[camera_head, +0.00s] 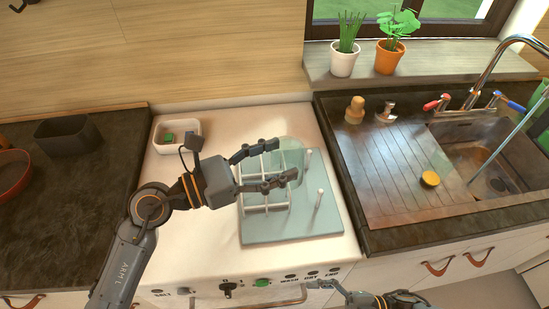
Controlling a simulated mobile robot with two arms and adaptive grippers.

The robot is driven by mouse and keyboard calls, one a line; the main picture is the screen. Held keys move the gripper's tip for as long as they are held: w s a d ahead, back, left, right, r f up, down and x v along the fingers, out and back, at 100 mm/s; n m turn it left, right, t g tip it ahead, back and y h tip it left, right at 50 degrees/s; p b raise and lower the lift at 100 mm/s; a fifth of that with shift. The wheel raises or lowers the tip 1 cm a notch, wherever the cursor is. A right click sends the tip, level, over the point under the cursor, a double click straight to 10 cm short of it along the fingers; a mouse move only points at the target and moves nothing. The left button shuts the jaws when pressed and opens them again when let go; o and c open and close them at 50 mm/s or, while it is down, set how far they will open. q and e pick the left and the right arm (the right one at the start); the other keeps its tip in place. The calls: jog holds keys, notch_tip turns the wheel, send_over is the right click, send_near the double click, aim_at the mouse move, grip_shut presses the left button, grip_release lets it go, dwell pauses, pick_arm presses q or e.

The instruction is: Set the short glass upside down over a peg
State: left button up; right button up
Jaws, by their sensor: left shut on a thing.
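The short glass (291,149) is clear and faintly green, above the back of the pale teal drying board (300,229). My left gripper (278,163) reaches in from the left, with its two fingers on either side of the glass, shut on it. The fingers hide part of the glass, and I cannot tell which way its mouth faces. White upright pegs (318,201) stand on the board's right side, to the right of the glass. A white wire rack (265,204) stands on the board's left. My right gripper (329,287) shows partly at the bottom edge; its jaw opening is unclear.
A white tub (178,135) with a green item stands behind my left arm. The sink (491,160) and its ribbed drainer (385,172), with a yellow round thing (430,179), are on the right. Dark counter lies left. The board's front right is clear.

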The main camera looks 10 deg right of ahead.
jog(key=d+f+m+t+h, duration=0.2)
jog(key=d+f+m+h, duration=0.25)
jog(key=f, duration=0.55)
jog(key=d+f+m+t+h, duration=0.2)
jog(key=d+f+m+h, duration=0.3)
jog(key=f, duration=0.4)
jog(key=d+f+m+t+h, duration=0.2)
jog(key=d+f+m+h, duration=0.3)
jog(key=f, duration=0.5)
jog(key=s+a+f+m+g+h, duration=0.1)
jog(key=s+f+m+g+h, duration=0.3)
jog(key=s+f+g, duration=0.3)
jog(key=s+f, duration=0.3)
jog(key=s, duration=0.4)
jog(key=shift+s+f, duration=0.15)
